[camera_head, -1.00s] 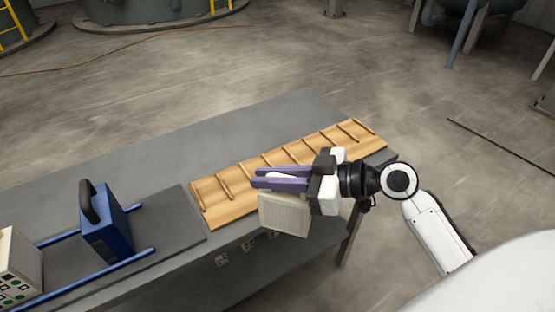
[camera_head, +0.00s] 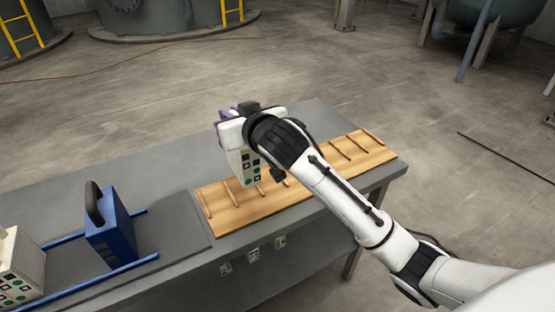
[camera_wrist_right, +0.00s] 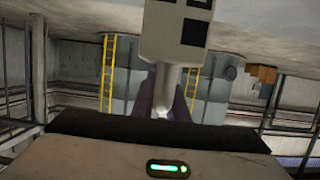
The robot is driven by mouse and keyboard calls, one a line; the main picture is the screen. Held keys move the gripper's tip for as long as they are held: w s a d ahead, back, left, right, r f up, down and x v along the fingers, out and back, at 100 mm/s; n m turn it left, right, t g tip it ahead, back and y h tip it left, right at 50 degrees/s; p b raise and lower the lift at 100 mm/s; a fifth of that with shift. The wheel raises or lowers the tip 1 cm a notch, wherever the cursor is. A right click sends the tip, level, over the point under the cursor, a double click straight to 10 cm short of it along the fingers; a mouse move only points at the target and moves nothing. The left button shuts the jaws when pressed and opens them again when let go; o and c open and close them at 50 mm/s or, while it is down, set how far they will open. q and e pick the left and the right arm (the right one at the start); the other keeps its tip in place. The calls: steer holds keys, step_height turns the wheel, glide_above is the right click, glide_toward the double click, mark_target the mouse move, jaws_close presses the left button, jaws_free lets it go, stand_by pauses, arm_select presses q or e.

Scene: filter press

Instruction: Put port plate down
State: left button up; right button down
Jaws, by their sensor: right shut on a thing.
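The port plate (camera_head: 244,166) is a pale beige block with green and black square ports on its face. My right gripper (camera_head: 230,114) is shut on it, and the plate hangs upright below the gripper in the head view. In the right wrist view, the purple fingers (camera_wrist_right: 166,104) close around a pale stem of the port plate (camera_wrist_right: 176,40). The plate overlaps the left part of the wooden slatted rack (camera_head: 222,217) in the picture; I cannot tell whether they touch. My left gripper is not in view.
A blue plate with a black handle (camera_head: 110,226) stands on blue rails (camera_head: 130,264) to the left. A beige block with ports (camera_head: 18,266) is at the far left. The grey table (camera_head: 160,180) is bare behind the rack. The rack's right part is empty.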

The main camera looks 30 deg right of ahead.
mark_target(251, 157)
step_height(251, 157, down, 8)
steer(key=shift+f, duration=0.15)
stand_by(0.3)
steer(key=c, duration=1.7)
jaws_free()
steer(key=shift+f, duration=0.1)
steer(key=shift+c, duration=0.2)
steer(key=shift+s, duration=0.1)
steer(key=v, duration=1.2)
